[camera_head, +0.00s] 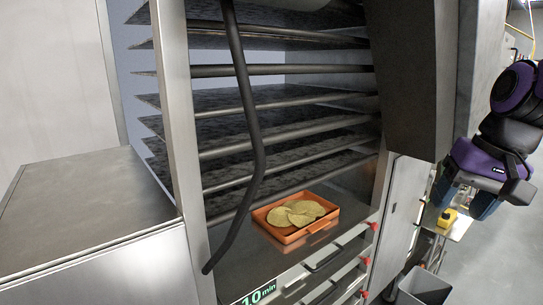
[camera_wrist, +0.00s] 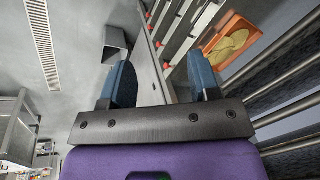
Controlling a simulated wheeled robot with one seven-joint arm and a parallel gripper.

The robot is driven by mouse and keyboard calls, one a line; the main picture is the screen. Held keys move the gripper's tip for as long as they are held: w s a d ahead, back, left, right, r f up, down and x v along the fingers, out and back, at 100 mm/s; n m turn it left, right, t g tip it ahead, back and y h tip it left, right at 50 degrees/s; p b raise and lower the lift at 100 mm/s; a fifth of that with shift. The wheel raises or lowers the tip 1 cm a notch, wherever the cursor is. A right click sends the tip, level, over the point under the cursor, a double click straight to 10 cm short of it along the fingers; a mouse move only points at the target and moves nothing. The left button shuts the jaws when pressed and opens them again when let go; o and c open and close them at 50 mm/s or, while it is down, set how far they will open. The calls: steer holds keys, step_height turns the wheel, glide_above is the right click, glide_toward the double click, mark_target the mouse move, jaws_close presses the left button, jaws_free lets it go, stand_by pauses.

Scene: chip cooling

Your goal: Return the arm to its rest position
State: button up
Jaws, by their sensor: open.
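My gripper (camera_head: 478,203) is at the right of the head view, on the purple and black arm, outside the rack and to the right of it. In the wrist view, its two blue fingers (camera_wrist: 163,84) stand wide apart with nothing between them. An orange tray (camera_head: 281,236) holding several yellow chips (camera_head: 297,212) rests on a low shelf of the metal rack (camera_head: 262,70). The tray also shows in the wrist view (camera_wrist: 207,50), at the upper right, apart from the fingers.
A dark bent bar (camera_head: 245,110) runs down the front of the rack. A metal counter (camera_head: 85,200) stands at the left. A grey bin (camera_head: 424,287) and a small yellow object (camera_head: 448,217) are at the lower right. Open floor (camera_head: 505,260) lies at the far right.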

steer(key=s+r+n+t+h, duration=0.2)
steer(key=s+n+t, duration=0.1)
steer(key=s, duration=0.5)
steer(key=shift+s, duration=0.25)
steer(key=shift+r, duration=0.1)
stand_by(0.5)
